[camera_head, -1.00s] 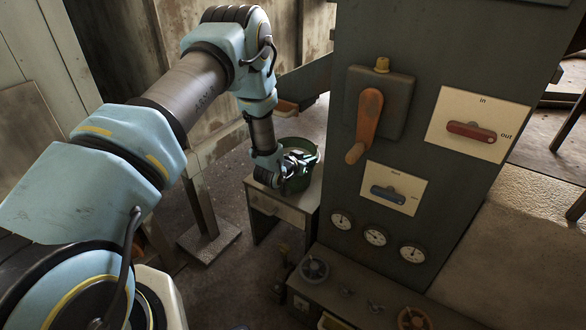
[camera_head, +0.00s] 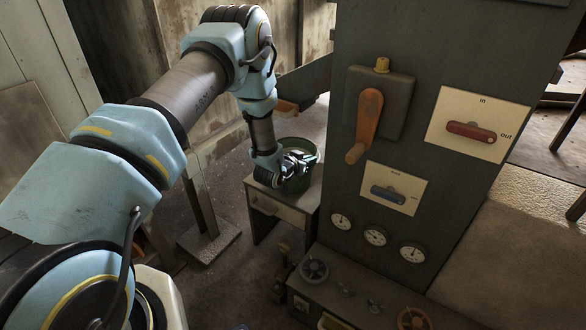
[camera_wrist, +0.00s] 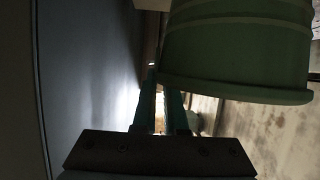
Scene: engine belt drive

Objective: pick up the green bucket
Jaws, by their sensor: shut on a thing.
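The green bucket (camera_head: 299,184) is in the head view, on or just over the small cabinet (camera_head: 283,213) left of the grey machine. I cannot tell whether its base touches the top. My gripper (camera_head: 304,158) is at the bucket's upper part and hides some of its rim. In the wrist view the bucket (camera_wrist: 238,52) fills the upper right, with its rim seen close. My gripper's fingers (camera_wrist: 161,92) are close together beside that rim, shut on the bucket; the exact contact is dark and partly hidden.
The tall grey machine panel (camera_head: 350,215) stands close to the right of the bucket, with an orange lever (camera_head: 365,125) sticking out. A wooden post on a base plate (camera_head: 210,240) stands left of the cabinet. A shelf (camera_head: 303,82) is behind.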

